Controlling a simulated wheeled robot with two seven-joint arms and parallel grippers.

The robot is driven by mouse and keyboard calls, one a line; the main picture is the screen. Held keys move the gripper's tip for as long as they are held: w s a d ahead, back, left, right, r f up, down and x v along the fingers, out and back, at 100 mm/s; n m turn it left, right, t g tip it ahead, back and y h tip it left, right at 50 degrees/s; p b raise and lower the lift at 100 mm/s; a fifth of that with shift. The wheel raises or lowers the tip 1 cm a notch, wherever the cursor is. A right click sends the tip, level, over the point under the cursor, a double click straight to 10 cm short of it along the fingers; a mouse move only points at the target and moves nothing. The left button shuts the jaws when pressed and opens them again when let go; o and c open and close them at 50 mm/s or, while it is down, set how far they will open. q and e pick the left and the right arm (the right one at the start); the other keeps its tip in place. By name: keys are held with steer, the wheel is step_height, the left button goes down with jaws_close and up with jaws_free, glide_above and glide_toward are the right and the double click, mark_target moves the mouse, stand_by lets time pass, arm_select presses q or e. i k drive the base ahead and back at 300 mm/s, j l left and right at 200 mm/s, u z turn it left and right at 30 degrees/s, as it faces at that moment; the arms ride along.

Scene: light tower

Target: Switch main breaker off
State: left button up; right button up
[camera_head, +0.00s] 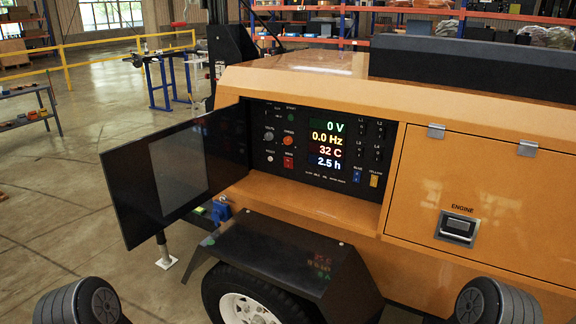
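The control panel (267,177) sits in a recess in the side of the orange light tower (320,90). A red switch (288,161) is low on its left half, under a small label that looks like "MAIN". It is probably the main breaker; its lever position is too small to tell. An orange-red button (288,141) is above it and a grey knob (269,136) is up to the left. The display (327,145) reads 0 V, 0.0 Hz, 32 C and 2.5 h. Dark rounded parts of my arms show at both bottom corners; neither gripper is in view.
The black panel door (126,187) stands open to the left. A black fender (285,262) over the wheel (247,308) juts out below the recess. The engine cover (485,200) at right is shut.

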mark_target(288, 162)
steer(key=i+j+u, duration=0.55)
steer(key=i, duration=0.3)
steer(key=i+j+u, duration=0.3)
steer(key=i, duration=0.2)
steer(key=k+l, duration=0.05)
